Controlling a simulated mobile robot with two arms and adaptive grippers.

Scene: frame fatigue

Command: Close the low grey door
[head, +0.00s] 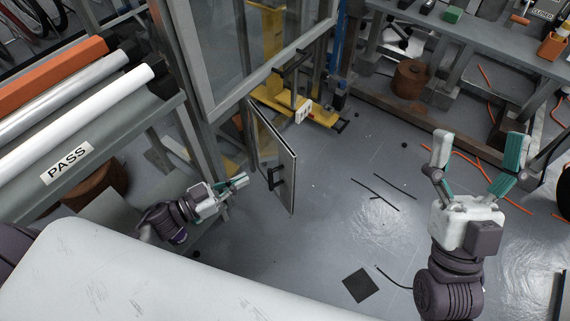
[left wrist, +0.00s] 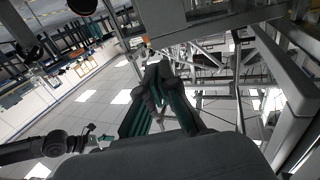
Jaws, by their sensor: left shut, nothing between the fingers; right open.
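The low grey door (head: 287,182) stands open in the middle of the head view, swung out from the frame, with a dark handle on its face. My left gripper (head: 243,181) is shut and empty, just left of the door's lower part; I cannot tell whether it touches it. In the left wrist view the left gripper's fingers (left wrist: 160,75) are together with nothing between them. My right gripper (head: 477,140) is open and empty, well to the right of the door, above the floor. The door is not clearly seen in the left wrist view.
A rack with orange, silver and white rolls and a PASS label (head: 67,163) stands at the left. A tall framed glass panel (head: 245,50) rises above the door. Dark rods (head: 377,194) and a black square (head: 357,285) lie on otherwise open floor. A workbench (head: 480,45) is at the back right.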

